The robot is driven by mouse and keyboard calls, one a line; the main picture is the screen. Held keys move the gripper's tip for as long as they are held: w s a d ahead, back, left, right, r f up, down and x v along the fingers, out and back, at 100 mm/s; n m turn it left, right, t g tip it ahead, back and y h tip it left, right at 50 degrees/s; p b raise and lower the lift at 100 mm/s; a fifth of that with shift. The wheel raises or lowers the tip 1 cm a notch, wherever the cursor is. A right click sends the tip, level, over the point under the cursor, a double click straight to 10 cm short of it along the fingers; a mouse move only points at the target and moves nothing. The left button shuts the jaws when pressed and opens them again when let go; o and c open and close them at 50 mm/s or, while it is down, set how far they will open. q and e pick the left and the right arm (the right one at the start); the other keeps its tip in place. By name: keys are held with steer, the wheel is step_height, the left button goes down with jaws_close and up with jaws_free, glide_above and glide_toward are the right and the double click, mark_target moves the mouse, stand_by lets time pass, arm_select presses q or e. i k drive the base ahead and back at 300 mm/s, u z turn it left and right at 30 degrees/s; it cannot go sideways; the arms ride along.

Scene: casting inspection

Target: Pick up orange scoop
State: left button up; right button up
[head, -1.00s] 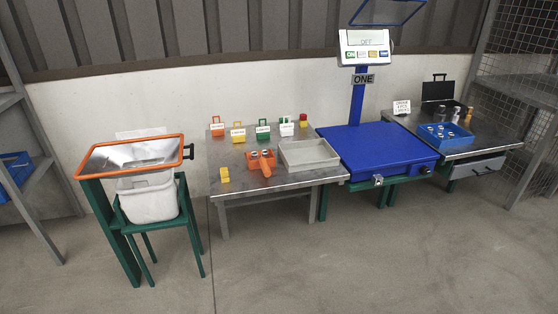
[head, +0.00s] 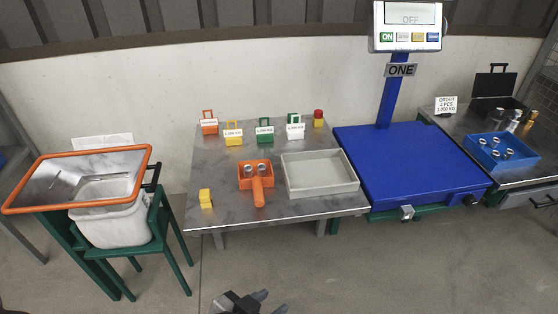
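The orange scoop (head: 257,187) lies on the metal table, its tray toward the back and its handle pointing toward me. Small metal castings (head: 248,169) sit in its tray. My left gripper (head: 273,301) is at the bottom edge of the head view, in front of the table and well short of the scoop. Its two fingertips are apart with nothing between them. My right gripper is out of view.
A grey tray (head: 320,191) stands just right of the scoop. A yellow block (head: 205,198) is to its left. Colored weights with labels (head: 265,133) stand behind. A blue scale (head: 405,165) is right; an orange-rimmed hopper (head: 120,150) is left.

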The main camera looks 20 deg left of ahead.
mark_target(257, 183)
steer(key=u, duration=0.4)
steer(key=i, duration=0.95)
steer(key=u, duration=1.4)
steer(key=i, duration=0.4)
steer(key=u, duration=0.35)
